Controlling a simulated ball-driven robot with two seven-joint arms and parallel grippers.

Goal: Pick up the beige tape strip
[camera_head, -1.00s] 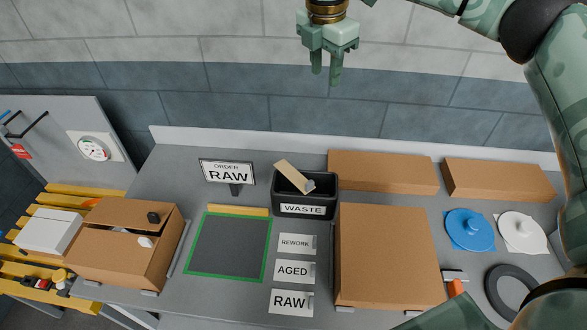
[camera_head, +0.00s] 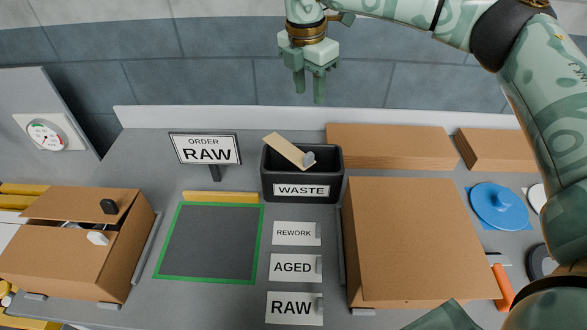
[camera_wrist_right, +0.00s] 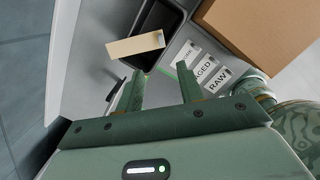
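The beige tape strip (camera_head: 288,149) lies tilted across the black WASTE bin (camera_head: 302,189), one end sticking up past the rim at the left. A small grey piece (camera_head: 309,158) is at its lower right end. The strip also shows in the right wrist view (camera_wrist_right: 136,45), ahead of the fingers. My right gripper (camera_head: 309,88) is above and behind the bin in the head view, pointing down. Its fingers are apart with nothing between them, as the right wrist view also shows (camera_wrist_right: 160,88). My left gripper is not in view.
An ORDER RAW sign (camera_head: 205,149) stands left of the bin. Brown boxes (camera_head: 412,240) stand right of it and behind. An open box (camera_head: 75,240) is at the left. The green-framed area (camera_head: 211,242) is empty. A pale ledge and wall are behind.

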